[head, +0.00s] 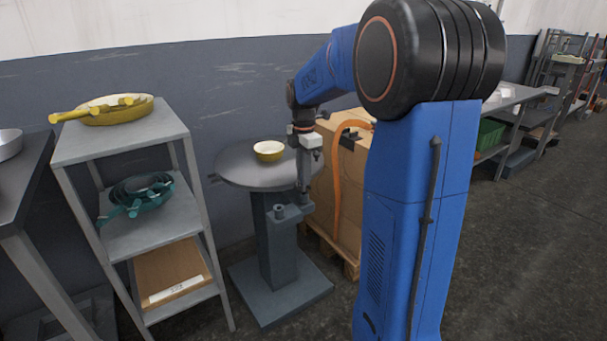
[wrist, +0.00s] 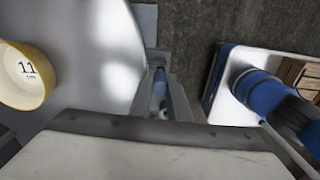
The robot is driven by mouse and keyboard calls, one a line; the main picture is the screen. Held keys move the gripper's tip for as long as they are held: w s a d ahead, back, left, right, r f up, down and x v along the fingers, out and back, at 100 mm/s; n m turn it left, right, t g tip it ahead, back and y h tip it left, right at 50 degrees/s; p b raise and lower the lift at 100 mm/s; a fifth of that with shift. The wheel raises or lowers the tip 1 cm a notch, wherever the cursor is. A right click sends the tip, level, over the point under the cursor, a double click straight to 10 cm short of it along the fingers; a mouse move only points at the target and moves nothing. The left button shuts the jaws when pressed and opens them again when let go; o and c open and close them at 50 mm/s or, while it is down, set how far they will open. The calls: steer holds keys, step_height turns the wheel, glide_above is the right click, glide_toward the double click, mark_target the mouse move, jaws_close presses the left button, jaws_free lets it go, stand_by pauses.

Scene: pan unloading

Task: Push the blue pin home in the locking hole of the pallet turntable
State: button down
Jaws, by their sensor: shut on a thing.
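The pallet turntable (head: 232,170) is a round grey disc on a grey column, left of my gripper in the head view. Its pale top (wrist: 95,65) fills the left of the wrist view. My gripper (head: 304,200) points down beside the disc's right edge, near a small grey fitting (head: 280,211) on the column. In the wrist view my gripper (wrist: 160,98) is shut on the blue pin (wrist: 159,83), which shows between the fingers. The pin is too small to make out in the head view. The locking hole and the pin's lower end are hidden, so I cannot tell how deep it sits.
A yellow bowl (head: 269,151) stands on the disc; it also shows in the wrist view (wrist: 24,76). A grey shelf rack (head: 150,234) with pans stands left. A large carton (head: 325,180) with an orange strap stands close behind my gripper.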

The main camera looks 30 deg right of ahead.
steer(key=shift+f, duration=1.7)
stand_by(1.4)
steer(key=c, duration=1.6)
jaws_free()
steer(key=shift+r, duration=0.1)
steer(key=shift+w+r, duration=0.1)
steer(key=shift+r, duration=0.1)
steer(key=r, duration=1.6)
steer(key=shift+s+r, duration=0.2)
steer(key=shift+r, duration=0.2)
